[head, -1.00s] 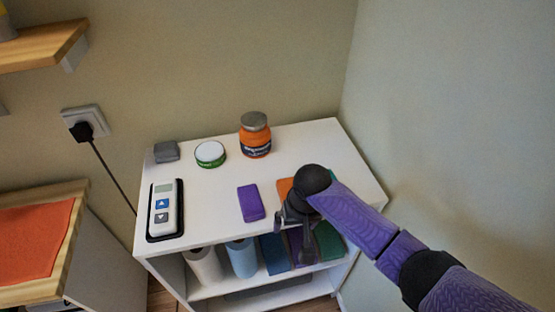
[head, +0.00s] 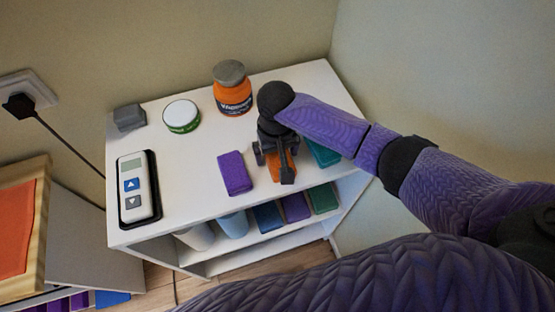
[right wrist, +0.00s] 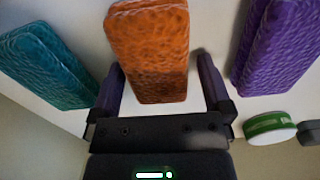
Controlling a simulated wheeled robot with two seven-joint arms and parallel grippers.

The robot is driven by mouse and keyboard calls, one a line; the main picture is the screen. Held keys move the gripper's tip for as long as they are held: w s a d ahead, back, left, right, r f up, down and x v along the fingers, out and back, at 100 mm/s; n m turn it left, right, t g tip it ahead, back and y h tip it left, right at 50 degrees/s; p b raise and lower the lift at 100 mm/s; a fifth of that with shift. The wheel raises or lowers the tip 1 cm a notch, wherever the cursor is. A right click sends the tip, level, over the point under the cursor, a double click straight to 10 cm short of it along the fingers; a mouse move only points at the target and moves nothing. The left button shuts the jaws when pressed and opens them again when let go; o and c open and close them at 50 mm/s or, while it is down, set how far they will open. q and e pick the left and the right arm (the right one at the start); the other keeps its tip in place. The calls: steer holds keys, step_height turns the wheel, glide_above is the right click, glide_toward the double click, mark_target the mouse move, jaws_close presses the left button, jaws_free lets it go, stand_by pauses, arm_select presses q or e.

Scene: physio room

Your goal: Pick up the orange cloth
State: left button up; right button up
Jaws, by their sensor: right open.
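The orange cloth (right wrist: 150,45) is a folded block lying on the white shelf top. In the right wrist view it sits between the two spread fingers of my right gripper (right wrist: 162,85), with a gap on each side. In the head view my right gripper (head: 275,165) is over the orange cloth (head: 281,163) and hides most of it. The right gripper is open and holds nothing. My left gripper is not in view.
A purple cloth (head: 235,173) lies left of the orange one, and a teal cloth (head: 322,153) right of it. An orange jar (head: 232,92), a green-and-white tin (head: 182,116), a grey block (head: 130,118) and a remote-like device (head: 137,188) stand on the white shelf unit (head: 190,170).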

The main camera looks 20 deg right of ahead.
steer(key=shift+d, duration=0.1)
steer(key=shift+c, duration=0.5)
steer(key=shift+r, duration=0.1)
steer(key=c, duration=1)
step_height(320, 180, up, 10)
steer(key=p, duration=0.4)
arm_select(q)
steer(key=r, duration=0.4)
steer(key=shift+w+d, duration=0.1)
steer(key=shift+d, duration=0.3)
